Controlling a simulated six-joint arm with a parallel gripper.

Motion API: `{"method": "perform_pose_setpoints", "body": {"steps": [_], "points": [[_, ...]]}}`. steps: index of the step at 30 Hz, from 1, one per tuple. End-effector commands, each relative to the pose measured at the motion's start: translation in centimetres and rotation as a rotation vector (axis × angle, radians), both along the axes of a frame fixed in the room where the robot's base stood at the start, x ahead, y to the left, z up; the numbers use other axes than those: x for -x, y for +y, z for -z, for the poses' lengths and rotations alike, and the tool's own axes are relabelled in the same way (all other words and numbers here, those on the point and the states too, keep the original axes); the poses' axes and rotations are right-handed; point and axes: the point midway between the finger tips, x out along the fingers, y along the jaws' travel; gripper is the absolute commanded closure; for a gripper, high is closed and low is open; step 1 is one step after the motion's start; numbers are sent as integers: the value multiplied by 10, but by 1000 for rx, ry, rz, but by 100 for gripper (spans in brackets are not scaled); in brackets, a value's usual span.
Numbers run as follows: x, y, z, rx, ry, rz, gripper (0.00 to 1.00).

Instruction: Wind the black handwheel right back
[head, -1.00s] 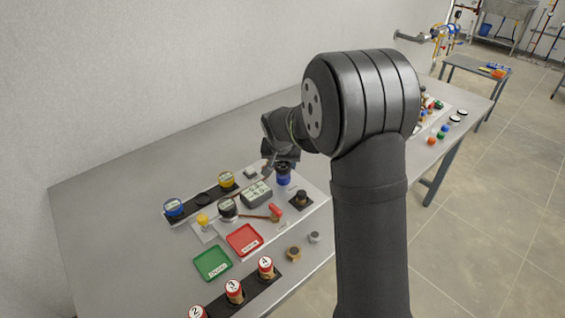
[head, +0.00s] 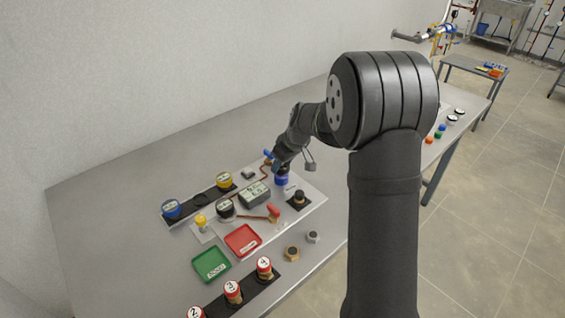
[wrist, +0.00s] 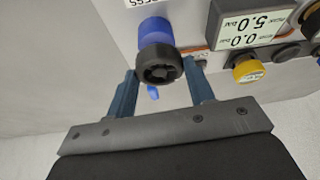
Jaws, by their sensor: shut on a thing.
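The black handwheel (wrist: 159,66) sits on the end of a blue body (wrist: 155,30) in the wrist view. My gripper (wrist: 160,76) has one blue finger on each side of the wheel and is shut on it. In the head view the blue body (head: 281,181) stands upright on the light panel, and my gripper (head: 283,165) is at its top, largely hiding the wheel.
A dark display box (head: 254,195) stands close by on the panel; the wrist view reads 0.0 and 5.0 bar on it (wrist: 250,25). A red-handled lever (head: 273,211), a black knob (head: 299,198), a red tray (head: 243,253) and a green tray (head: 211,277) lie nearer.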

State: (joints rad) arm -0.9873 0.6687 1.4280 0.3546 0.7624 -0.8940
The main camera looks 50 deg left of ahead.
Motion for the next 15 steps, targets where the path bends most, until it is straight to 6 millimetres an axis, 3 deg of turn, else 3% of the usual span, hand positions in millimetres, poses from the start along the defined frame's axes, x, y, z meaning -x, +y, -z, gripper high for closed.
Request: {"method": "perform_pose_setpoints", "body": {"steps": [15], "points": [[-4, 1, 1, 3, 1, -491, 74]]}}
